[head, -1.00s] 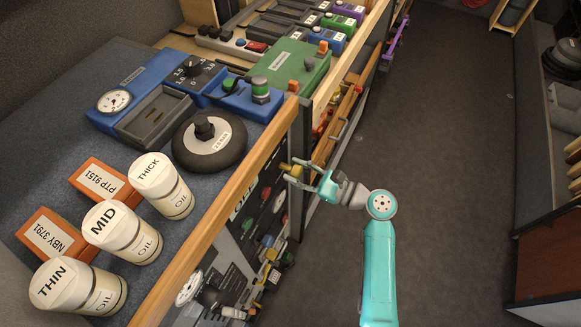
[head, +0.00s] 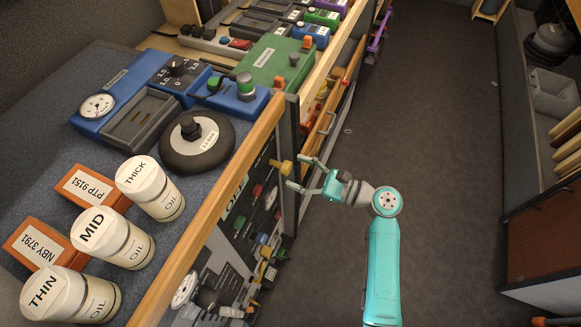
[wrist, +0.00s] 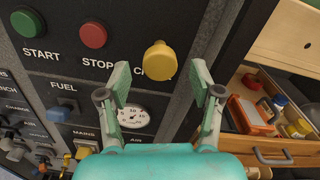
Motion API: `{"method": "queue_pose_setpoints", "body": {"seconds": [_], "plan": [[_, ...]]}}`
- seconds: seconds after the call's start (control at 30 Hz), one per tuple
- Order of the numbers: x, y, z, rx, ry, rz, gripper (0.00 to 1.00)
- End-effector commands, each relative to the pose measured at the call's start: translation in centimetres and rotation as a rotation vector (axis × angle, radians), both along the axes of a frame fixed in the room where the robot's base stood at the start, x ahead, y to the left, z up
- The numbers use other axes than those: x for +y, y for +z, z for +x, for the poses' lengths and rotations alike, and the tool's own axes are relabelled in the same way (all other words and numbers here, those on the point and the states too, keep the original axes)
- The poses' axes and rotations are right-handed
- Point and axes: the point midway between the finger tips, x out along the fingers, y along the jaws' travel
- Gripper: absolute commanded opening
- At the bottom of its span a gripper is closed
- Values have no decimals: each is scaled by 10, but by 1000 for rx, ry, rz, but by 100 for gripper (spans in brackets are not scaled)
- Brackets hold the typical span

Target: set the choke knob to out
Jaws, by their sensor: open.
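The choke knob is a yellow round knob (wrist: 159,61) on the dark panel in the wrist view, with its label partly hidden behind it. It shows small at the panel's upper edge in the head view (head: 286,167). My gripper (wrist: 160,84) is open and empty. Its two fingers lie left and right of the knob in the wrist view, with the knob between and beyond the tips. In the head view my gripper (head: 300,173) is just right of the knob, with a small gap. How far the knob stands out is hard to tell.
A green START button (wrist: 27,22) and a red STOP button (wrist: 93,36) sit left of the knob. A blue FUEL switch (wrist: 61,109) and a gauge (wrist: 133,116) are below. An open drawer (wrist: 275,110) stands at right. The floor (head: 440,150) is clear.

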Motion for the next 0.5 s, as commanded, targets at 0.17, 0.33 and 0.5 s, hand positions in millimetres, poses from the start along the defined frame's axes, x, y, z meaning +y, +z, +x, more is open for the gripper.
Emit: {"method": "queue_pose_setpoints", "body": {"seconds": [0.17,0.33,0.5], "plan": [[-36,0,-12,0,-5,2,65],[-63,-1,-22,1,-4,0,65],[-78,0,-28,1,-2,1,65]]}}
